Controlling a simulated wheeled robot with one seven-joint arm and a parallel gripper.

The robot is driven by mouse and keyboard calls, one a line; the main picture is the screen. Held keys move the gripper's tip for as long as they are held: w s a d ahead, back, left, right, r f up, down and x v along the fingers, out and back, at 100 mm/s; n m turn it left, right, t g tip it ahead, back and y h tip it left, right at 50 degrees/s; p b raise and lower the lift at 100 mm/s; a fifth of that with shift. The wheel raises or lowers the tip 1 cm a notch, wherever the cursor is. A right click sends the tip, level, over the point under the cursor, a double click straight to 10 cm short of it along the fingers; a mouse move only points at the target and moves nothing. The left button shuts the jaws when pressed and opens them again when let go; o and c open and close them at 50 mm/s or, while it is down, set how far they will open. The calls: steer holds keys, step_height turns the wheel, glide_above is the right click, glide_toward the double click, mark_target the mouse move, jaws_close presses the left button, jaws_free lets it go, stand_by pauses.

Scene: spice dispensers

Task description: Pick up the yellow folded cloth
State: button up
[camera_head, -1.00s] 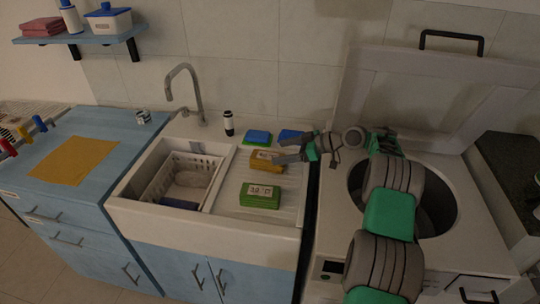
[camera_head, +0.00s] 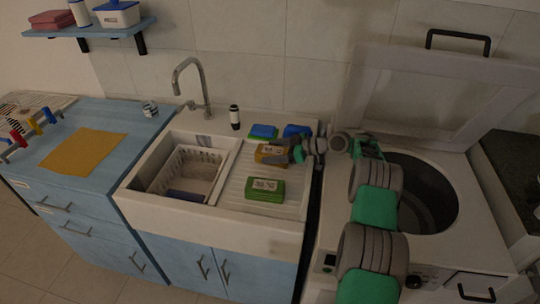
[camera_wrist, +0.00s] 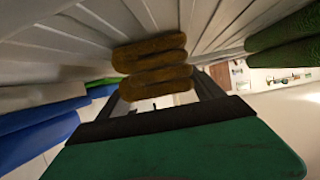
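The yellow folded cloth (camera_head: 268,153) lies on the ribbed drainboard right of the sink basin, with a pale label on top. My gripper (camera_head: 283,153) is at its right side, low over the drainboard, and partly covers it. In the wrist view the cloth (camera_wrist: 150,65) shows as a stack of thick folds ahead, between the two dark fingers. The fingers look apart, one on each side of the cloth. I cannot tell whether they touch it.
A green folded cloth (camera_head: 265,189) lies in front. Blue folded cloths (camera_head: 263,131) (camera_head: 297,131) lie behind. A white basket (camera_head: 190,172) is in the sink basin. The open washer (camera_head: 440,240) stands right. A flat yellow mat (camera_head: 84,152) lies on the left counter.

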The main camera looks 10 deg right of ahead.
steer(key=c, duration=1.3)
steer(key=shift+r, duration=0.1)
